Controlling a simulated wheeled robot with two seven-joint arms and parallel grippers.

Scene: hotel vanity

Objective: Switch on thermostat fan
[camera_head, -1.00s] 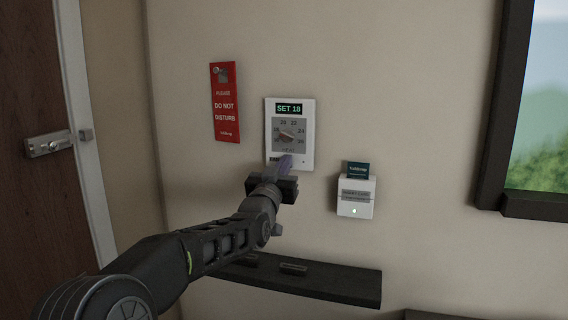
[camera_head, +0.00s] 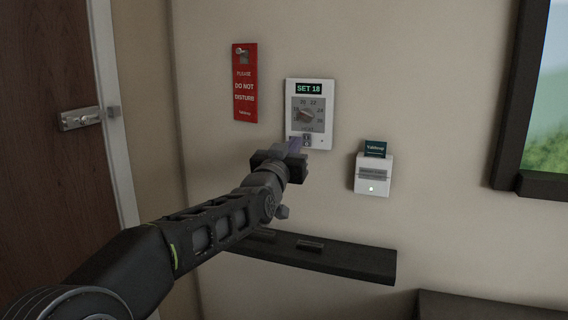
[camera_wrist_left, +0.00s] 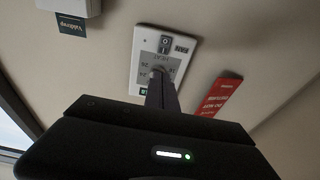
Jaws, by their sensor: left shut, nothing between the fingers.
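My left gripper (camera_head: 296,145) is shut and empty, in front of the thermostat's lower left part. In the left wrist view its fingers (camera_wrist_left: 158,80) overlap the dial area. I cannot tell whether they touch the thermostat. My right gripper is in neither view.
A red "do not disturb" sign (camera_head: 245,85) hangs left of the thermostat. A white card holder (camera_head: 373,177) with a dark card (camera_head: 375,148) is at lower right. A dark shelf (camera_head: 345,260) juts out below. A door (camera_head: 50,160) stands at the left.

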